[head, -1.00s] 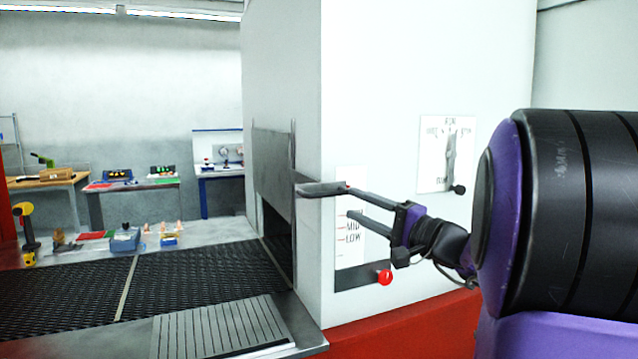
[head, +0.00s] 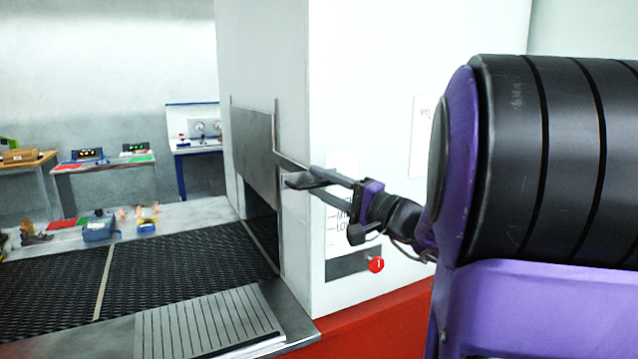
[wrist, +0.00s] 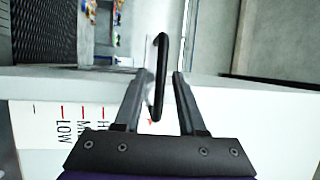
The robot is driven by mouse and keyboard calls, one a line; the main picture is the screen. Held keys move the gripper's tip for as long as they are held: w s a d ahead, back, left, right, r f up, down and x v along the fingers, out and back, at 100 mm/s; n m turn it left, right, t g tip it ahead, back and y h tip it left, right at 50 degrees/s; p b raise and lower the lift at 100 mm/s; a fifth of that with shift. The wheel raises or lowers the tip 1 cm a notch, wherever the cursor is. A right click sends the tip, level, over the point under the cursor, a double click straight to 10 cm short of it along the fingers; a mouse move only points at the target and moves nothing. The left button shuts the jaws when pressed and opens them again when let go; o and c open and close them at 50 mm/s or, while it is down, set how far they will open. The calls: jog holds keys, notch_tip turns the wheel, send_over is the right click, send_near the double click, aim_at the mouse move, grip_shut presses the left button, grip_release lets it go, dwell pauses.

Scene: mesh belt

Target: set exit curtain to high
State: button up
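The exit curtain (head: 250,145) is a grey metal plate hanging over the upper part of the tunnel mouth. A dark handle (wrist: 159,50) joined to its side shows in the wrist view as a curved bar. My gripper (wrist: 162,73) is open, with its two fingers on either side of the bar and the bar closer to the left finger; I cannot tell whether they touch. In the head view my gripper (head: 302,176) is at the curtain's right edge and overlaps the handle. The level scale (wrist: 85,120) is on the white wall, with LOW readable and the other marks partly hidden.
The mesh belt (head: 175,265) runs into the dark opening under the curtain. A red button (head: 376,265) stands out from the wall below my gripper. A ribbed plate (head: 210,325) lies at the belt's near side. Benches with small items stand at the back left.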

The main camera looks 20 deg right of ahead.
grip_shut()
dwell(1.2)
